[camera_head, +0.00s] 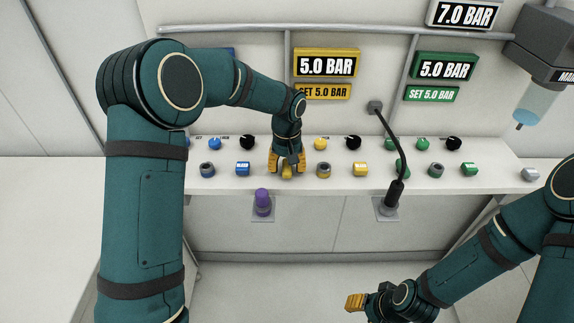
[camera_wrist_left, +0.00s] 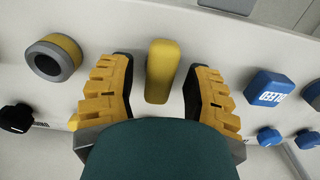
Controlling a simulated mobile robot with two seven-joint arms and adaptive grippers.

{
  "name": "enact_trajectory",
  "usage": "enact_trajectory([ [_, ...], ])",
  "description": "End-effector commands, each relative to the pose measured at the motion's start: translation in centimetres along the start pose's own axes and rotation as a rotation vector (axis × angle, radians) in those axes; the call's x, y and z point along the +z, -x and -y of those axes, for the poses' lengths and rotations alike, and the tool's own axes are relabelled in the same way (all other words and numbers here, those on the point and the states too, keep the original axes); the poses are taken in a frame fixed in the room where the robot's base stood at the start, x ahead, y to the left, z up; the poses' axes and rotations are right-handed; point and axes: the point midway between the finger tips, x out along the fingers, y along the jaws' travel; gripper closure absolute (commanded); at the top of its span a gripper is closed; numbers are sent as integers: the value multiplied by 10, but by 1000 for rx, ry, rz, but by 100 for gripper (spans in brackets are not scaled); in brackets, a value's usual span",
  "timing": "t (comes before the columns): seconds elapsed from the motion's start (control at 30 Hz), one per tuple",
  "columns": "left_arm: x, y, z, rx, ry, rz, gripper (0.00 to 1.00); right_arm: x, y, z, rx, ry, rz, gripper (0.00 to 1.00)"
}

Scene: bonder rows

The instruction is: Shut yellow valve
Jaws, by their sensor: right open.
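The yellow valve handle (camera_wrist_left: 162,70) is a rounded, elongated lever on the white panel. In the wrist view it lies lengthwise between the two fingers. In the head view its end (camera_head: 287,172) shows under my left gripper (camera_head: 287,162). The left gripper (camera_wrist_left: 161,80) is open, with a finger on each side of the handle and a visible gap on both sides. The valve's base is hidden. My right gripper (camera_head: 356,302) is low in the head view, away from the panel, open and empty.
A yellow-ringed grey knob (camera_wrist_left: 54,58) and a blue block (camera_wrist_left: 270,87) flank the valve. A yellow display (camera_head: 326,63) reads 5.0 BAR above. A purple piece (camera_head: 262,202) and a black stick with a cable (camera_head: 394,193) stand along the panel's front.

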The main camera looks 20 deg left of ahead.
Motion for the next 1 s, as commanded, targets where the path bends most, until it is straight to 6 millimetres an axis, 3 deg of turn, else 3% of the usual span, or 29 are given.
enact_trajectory([
  [0.03, 0, 0, 0, 0, 0, 0, 72, 0, 0, 0, 0, 0, 0, 53],
  [0.1, 0, 0, 0, 0, 0, 0, 96, 0, 0, 0, 0, 0, 0, 53],
  [0.13, 0, 0, 0, 0, 0, 0, 100, 0, 0, 0, 0, 0, 0, 53],
  [0.57, 0, 0, 0, -1, -26, 1, 100, 0, 2, 1, 0, 0, 1, 53],
  [1.0, 0, 1, 0, 0, -317, 3, 100, -3, 16, 6, 1, -3, -6, 53],
])
